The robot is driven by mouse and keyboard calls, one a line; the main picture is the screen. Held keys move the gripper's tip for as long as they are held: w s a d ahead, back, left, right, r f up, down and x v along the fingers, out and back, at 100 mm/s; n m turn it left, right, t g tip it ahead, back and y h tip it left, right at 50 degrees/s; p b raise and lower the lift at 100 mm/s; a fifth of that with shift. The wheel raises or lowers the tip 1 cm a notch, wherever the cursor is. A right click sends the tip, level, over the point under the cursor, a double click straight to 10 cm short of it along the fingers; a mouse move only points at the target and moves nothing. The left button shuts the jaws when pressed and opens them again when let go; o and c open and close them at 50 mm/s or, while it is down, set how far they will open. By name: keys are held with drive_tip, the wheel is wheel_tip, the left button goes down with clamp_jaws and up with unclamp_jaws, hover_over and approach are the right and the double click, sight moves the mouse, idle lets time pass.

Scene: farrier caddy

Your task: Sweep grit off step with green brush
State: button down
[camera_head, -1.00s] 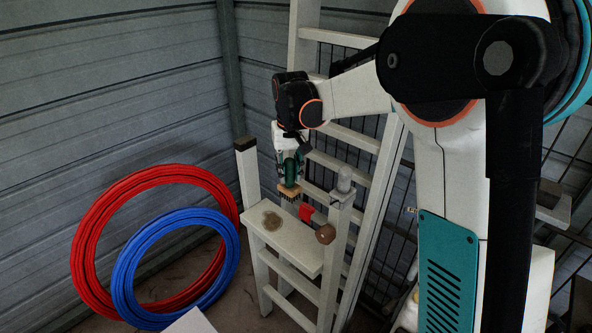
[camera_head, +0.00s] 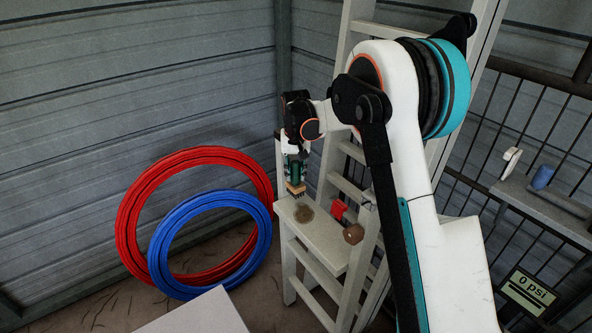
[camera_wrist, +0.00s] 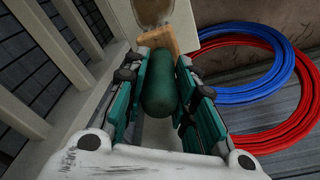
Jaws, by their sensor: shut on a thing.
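My gripper (camera_head: 296,168) is shut on the green brush (camera_head: 296,187), around its green handle. The handle shows between the fingers in the wrist view (camera_wrist: 159,88), with the tan block (camera_wrist: 157,42) beyond it. The brush is upright, block down, at the far left end of the pale step (camera_head: 328,247). I cannot tell whether its bristles touch the step. The brown grit patch (camera_head: 303,213) lies on the step just in front and slightly right of the block. The grit also shows at the top of the wrist view (camera_wrist: 152,10).
A red item (camera_head: 338,209) and a brown round item (camera_head: 354,234) are at the step's right side. Red (camera_head: 130,222) and blue (camera_head: 160,260) hose coils lean at left. A ladder (camera_head: 350,150) and wire fence stand behind.

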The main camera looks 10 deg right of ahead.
sight(296, 184)
drive_tip(key=shift+f, duration=0.1)
drive_tip(key=shift+f+b, duration=1.45)
drive_tip(key=shift+f, duration=0.8)
drive_tip(key=shift+f+b, duration=0.4)
drive_tip(key=shift+f, duration=0.3)
drive_tip(key=shift+s+d, duration=0.1)
drive_tip(key=s, duration=0.1)
drive_tip(key=s+d, duration=0.1)
drive_tip(key=s, duration=0.1)
drive_tip(key=shift+s+d+r, duration=0.15)
drive_tip(key=shift+s+d, duration=0.1)
drive_tip(key=shift+s, duration=0.15)
drive_tip(key=shift+s, duration=0.15)
drive_tip(key=shift+s+d+b, duration=0.1)
drive_tip(key=shift+s+d, duration=0.15)
drive_tip(key=shift+s, duration=0.35)
drive_tip(key=shift+s+d+b, duration=0.1)
drive_tip(key=shift+s+d, duration=0.2)
drive_tip(key=shift+s, duration=0.35)
drive_tip(key=shift+s+d+b, duration=0.1)
drive_tip(key=shift+s+d, duration=0.15)
drive_tip(key=shift+s, duration=0.35)
